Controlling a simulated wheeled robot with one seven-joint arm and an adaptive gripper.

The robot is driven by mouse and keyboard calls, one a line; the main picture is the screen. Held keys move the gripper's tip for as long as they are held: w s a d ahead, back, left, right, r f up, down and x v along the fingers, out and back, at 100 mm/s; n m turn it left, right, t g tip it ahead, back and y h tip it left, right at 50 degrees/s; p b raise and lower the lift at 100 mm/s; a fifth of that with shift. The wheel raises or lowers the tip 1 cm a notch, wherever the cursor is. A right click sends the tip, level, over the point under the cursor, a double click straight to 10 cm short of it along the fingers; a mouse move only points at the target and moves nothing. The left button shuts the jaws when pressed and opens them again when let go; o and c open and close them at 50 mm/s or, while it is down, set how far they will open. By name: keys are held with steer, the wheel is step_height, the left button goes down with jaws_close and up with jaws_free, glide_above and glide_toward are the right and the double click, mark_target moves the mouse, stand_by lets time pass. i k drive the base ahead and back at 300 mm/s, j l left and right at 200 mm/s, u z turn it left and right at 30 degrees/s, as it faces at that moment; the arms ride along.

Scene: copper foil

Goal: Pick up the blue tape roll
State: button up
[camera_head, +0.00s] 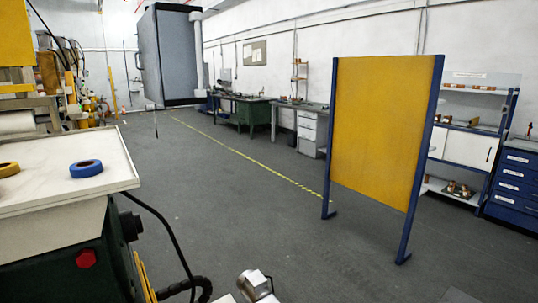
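The blue tape roll (86,173) lies flat on a pale tabletop (50,196) at the left, near the top's right side. Its ring and centre opening show, and nothing covers it. My gripper is not in view. A small silver and black part at the bottom edge seems to belong to my arm, apart from the roll.
A black cable (170,228) hangs beside the green machine base. A yellow panel (378,125) on blue posts stands at the right. The grey floor (245,215) between is open.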

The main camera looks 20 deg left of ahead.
mark_target(86, 168)
steer(key=u, duration=1.7)
